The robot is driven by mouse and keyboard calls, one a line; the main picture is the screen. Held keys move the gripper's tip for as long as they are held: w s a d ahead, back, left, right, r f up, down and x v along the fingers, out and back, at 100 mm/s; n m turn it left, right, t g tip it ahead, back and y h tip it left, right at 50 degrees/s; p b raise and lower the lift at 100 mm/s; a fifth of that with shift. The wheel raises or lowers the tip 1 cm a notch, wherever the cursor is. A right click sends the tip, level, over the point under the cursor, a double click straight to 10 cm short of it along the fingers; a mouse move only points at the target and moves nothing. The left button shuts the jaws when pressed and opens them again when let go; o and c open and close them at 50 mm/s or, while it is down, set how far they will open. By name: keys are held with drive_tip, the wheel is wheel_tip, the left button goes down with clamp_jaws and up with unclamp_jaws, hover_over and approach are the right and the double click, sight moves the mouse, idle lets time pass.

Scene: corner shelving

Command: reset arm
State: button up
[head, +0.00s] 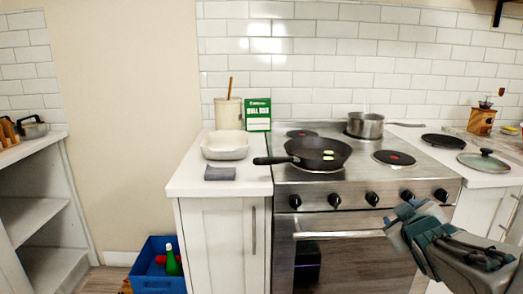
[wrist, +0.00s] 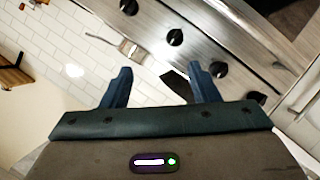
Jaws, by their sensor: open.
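My gripper (head: 402,219) is in front of the oven at the lower right of the head view, close to the stove's front knobs. The wrist view shows its two dark blue fingers (wrist: 160,82) spread apart with nothing held between them. Beyond the fingers in the wrist view are the stove's knobs (wrist: 175,37) and steel front, seen tilted. The arm comes in from the lower right of the head view.
A black frying pan (head: 318,153) with small pale yellow-green pieces sits on the stove (head: 350,184); a steel saucepan (head: 365,125) stands behind. The left counter holds a white dish (head: 225,146), a grey cloth (head: 220,173) and a green box (head: 257,114). A blue crate (head: 158,285) is on the floor.

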drive_tip(key=s+a+r+m+g+y+p, duration=0.1)
drive_tip(key=s+a+r+g+p, duration=0.3)
drive_tip(key=s+a+p, duration=0.4)
drive_tip(key=s+a+r+m+g+y+p, duration=0.2)
drive_tip(key=s+a+r+m+g+p, duration=0.2)
drive_tip(key=s+a+g+p, duration=0.3)
drive_tip(key=s+a+r+p, duration=0.1)
drive_tip(key=s+a+p, duration=0.1)
drive_tip(key=p, duration=0.3)
drive_tip(key=shift+s+r+m+p, duration=0.3)
drive_tip(key=shift+s+p, duration=0.05)
drive_tip(key=shift+s, duration=0.55)
